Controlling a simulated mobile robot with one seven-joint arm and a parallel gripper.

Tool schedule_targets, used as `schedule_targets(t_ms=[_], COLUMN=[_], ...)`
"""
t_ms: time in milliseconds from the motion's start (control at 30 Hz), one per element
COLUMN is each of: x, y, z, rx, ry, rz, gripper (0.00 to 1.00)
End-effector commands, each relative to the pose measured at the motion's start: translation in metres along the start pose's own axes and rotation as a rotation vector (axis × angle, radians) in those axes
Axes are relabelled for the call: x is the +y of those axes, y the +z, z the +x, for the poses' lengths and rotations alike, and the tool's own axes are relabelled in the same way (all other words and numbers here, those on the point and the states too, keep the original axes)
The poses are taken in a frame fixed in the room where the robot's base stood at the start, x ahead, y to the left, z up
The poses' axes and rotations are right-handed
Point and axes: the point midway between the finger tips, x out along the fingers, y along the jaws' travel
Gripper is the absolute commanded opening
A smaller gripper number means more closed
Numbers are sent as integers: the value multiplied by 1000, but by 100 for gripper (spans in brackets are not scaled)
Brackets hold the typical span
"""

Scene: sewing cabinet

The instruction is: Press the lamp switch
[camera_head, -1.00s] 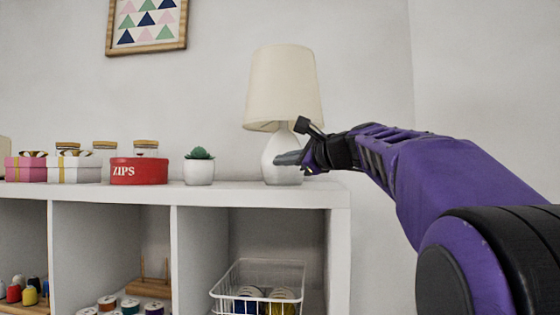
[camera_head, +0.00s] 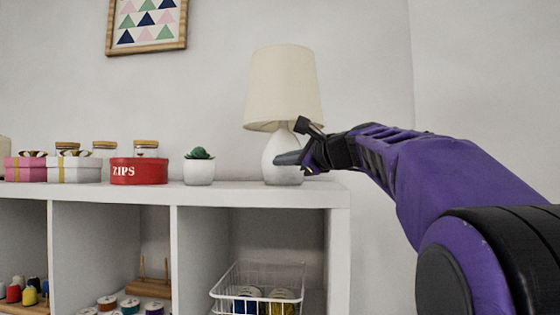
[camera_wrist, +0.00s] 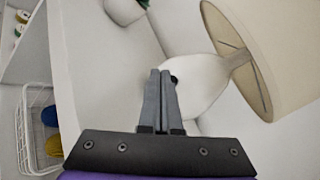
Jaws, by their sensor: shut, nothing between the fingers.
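The table lamp has a cream shade (camera_head: 284,88) and a white rounded base (camera_head: 282,150). It stands upright on the cabinet top near its right end. In the wrist view the lamp base (camera_wrist: 195,82) is just beyond my fingertips. A small dark spot, which looks like the lamp switch (camera_wrist: 174,79), shows on the base right beside the tips. I cannot tell whether the tips touch the switch.
The white cabinet top (camera_head: 250,190) also holds a potted succulent (camera_head: 199,170) left of the lamp, a red ZIPS tin (camera_head: 139,171) and gift boxes (camera_head: 75,170). A wire basket (camera_head: 262,285) with thread sits in a cubby below. The wall is close behind.

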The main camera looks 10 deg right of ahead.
Motion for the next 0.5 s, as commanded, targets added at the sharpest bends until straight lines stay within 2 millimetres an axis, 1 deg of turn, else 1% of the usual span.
schedule_targets(t_ms=[333, 500], x=[0, -3], y=[0, -3], z=[0, 4], rx=[0, 1], ry=[0, 1], rz=[0, 0], gripper=[0, 0])
